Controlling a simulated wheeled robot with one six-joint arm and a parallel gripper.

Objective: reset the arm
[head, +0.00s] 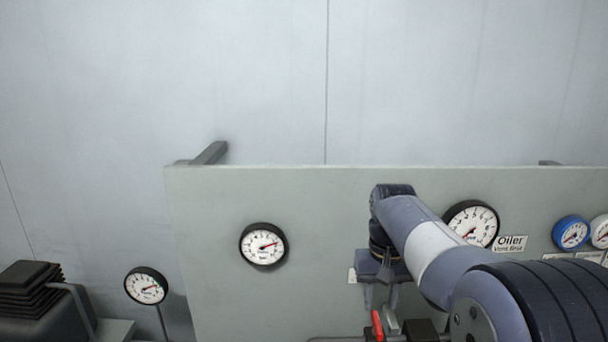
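My arm comes in from the lower right, with its links reaching up and left in front of a grey-green panel (215,205). My gripper (380,300) hangs at the end, pointing down, low in the picture and right of centre. Its two fingers stand apart with nothing seen between them. A red-handled lever (377,325) shows just below the fingertips. I cannot tell whether the gripper touches it.
The panel carries a gauge (263,245) on the left, a gauge (471,224) behind my arm with an "Oiler" label (510,244), and a blue-rimmed gauge (571,233). A gauge on a stem (146,286) and black bellows (32,288) stand lower left. The wall above is bare.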

